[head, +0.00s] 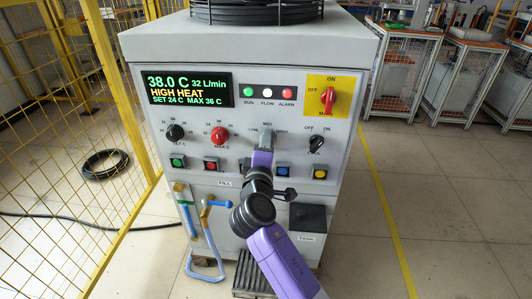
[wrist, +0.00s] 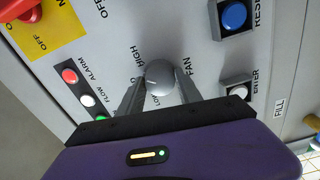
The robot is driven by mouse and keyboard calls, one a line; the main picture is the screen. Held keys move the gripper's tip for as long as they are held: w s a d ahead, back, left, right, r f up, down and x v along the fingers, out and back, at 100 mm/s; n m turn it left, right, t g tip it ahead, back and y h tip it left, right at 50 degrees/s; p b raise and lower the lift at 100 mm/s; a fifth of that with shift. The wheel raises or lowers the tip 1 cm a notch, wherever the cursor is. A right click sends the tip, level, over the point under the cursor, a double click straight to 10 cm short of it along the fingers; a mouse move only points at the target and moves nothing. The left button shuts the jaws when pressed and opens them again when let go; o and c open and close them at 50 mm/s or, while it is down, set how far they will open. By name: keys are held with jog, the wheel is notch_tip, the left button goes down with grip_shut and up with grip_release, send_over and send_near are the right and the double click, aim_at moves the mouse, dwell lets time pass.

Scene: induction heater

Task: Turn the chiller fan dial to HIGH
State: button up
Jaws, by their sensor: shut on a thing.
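The chiller fan dial is a round grey knob (wrist: 160,76) on the panel, with HIGH, LOW and FAN lettering around it in the wrist view. My gripper (wrist: 160,88) is shut on this knob, one finger on each side. In the head view my gripper (head: 265,140) reaches the panel below the MID mark and covers the dial. I cannot tell which mark the dial points to. The chiller's display (head: 188,89) reads 38.0 C, 32 L/min, HIGH HEAT, SET 24 C, MAX 36 C.
The SET C dial (head: 175,132) and red MAX C dial (head: 219,135) are to the left. A black dial (head: 316,143) and red main switch (head: 328,97) are to the right. Push buttons run below.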

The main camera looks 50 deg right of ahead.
jog(key=m+b, duration=0.3)
jog(key=m, duration=0.1)
jog(key=shift+f+m+b, duration=0.15)
jog(key=shift+m+b, duration=0.2)
jog(key=shift+m, duration=0.05)
dwell(0.4)
jog(key=o, duration=1.4)
jog(key=shift+c, duration=0.2)
jog(key=v, duration=0.8)
